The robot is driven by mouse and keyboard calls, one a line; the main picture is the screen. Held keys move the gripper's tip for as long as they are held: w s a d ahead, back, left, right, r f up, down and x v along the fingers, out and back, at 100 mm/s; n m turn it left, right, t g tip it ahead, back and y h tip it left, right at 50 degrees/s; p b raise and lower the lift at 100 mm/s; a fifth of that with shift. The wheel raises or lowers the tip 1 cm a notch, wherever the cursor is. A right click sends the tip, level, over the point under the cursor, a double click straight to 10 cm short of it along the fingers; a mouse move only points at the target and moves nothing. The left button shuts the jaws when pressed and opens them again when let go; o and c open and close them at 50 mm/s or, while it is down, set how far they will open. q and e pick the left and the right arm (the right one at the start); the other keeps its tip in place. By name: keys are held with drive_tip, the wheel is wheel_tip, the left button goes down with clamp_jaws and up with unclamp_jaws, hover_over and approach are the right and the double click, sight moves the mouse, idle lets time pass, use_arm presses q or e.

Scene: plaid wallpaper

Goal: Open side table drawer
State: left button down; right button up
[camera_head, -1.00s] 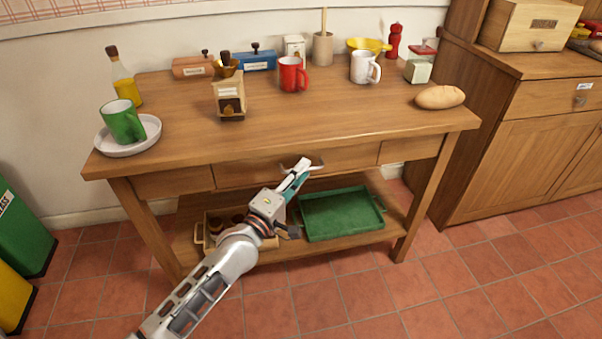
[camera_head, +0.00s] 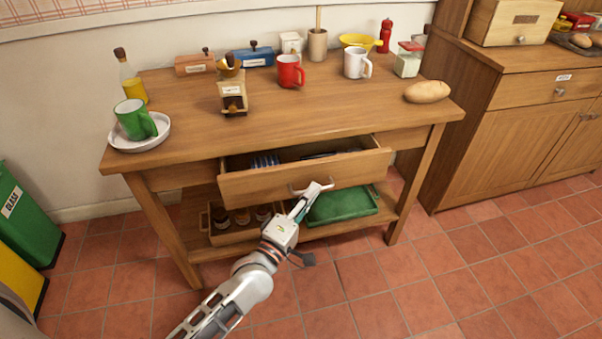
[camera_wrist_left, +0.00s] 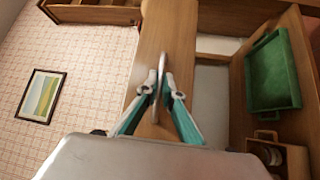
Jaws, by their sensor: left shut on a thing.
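The wooden side table (camera_head: 300,110) stands against the wall in the head view. Its middle drawer (camera_head: 245,187) is pulled out part way, and dark and bluish contents show inside. My left gripper (camera_head: 311,191) is shut on the metal drawer handle (camera_head: 298,190) at the front of the drawer. In the left wrist view the two fingers (camera_wrist_left: 158,92) close on the handle (camera_wrist_left: 162,65) from both sides, with the wooden drawer front (camera_wrist_left: 170,30) behind. My right gripper is in neither view.
A green tray (camera_head: 340,207) and a wooden crate (camera_head: 218,238) with jars sit on the lower shelf. The tabletop holds mugs, a grinder (camera_head: 232,95) and a bread loaf (camera_head: 427,91). The tiled floor in front is clear.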

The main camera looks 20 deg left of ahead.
use_arm(q)
drive_tip(key=s+d+p, duration=0.3)
drive_tip(key=s+d, duration=0.6)
drive_tip(key=s, duration=0.5)
drive_tip(key=shift+d, duration=0.25)
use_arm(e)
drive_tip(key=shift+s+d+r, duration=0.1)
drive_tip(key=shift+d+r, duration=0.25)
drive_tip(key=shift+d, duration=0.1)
use_arm(q)
drive_tip(key=c, duration=2.2)
unclamp_jaws()
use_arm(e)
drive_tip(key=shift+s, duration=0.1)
use_arm(q)
drive_tip(key=v, duration=1.2)
